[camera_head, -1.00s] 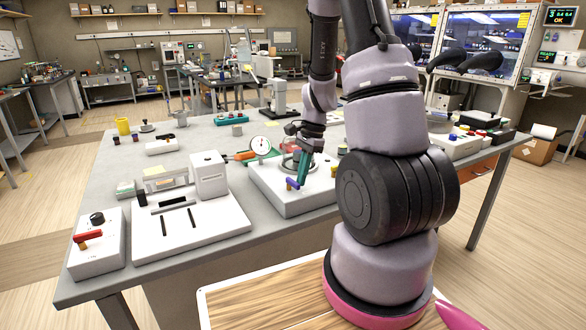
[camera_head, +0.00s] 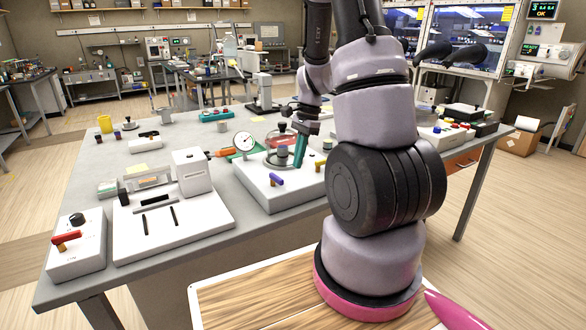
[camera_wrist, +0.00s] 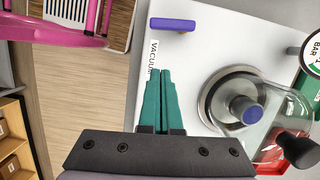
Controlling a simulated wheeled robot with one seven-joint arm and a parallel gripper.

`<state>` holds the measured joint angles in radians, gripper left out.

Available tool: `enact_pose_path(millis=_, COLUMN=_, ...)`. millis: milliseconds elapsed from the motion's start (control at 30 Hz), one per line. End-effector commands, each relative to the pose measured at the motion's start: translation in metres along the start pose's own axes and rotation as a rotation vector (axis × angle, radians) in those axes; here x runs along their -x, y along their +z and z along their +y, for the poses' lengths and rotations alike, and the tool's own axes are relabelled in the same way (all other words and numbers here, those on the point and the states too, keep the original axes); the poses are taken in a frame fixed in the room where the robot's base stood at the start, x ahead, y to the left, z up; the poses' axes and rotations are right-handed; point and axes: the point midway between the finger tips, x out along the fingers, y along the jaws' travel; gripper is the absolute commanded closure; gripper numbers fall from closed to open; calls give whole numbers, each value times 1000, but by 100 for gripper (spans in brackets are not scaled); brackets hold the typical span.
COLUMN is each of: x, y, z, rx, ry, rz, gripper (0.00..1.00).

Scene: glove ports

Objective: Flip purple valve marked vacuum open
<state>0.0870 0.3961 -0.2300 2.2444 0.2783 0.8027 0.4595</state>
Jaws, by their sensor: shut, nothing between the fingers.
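The purple valve handle (camera_head: 277,180) sits on a short brownish stem near the front of the white vacuum base (camera_head: 280,200). In the wrist view the purple handle (camera_wrist: 172,25) lies crosswise at the top, close to a printed VACUUM label (camera_wrist: 154,58). My gripper (camera_head: 299,160) has teal fingers, shut and empty, above the base and to the right of the valve. In the wrist view its fingertips (camera_wrist: 165,72) point toward the valve, with a gap between them in the picture. The fingers do not cover the handle.
A glass dome (camera_wrist: 270,110) with a metal rim stands on the base beside my fingers. A yellow valve (camera_head: 320,163) is at the right, and a round gauge (camera_head: 244,142) stands behind. A white device (camera_head: 192,172) is to the left.

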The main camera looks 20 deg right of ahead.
Motion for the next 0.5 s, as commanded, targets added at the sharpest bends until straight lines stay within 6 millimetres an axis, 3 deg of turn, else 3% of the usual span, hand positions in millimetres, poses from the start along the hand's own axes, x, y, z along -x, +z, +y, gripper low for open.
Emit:
enact_pose_path(millis=200, x=47, y=1, z=-2, rx=2, ry=-4, rz=1, gripper=100)
enact_pose_path(millis=500, x=73, y=1, z=-1, rx=1, ry=0, rz=-1, gripper=100)
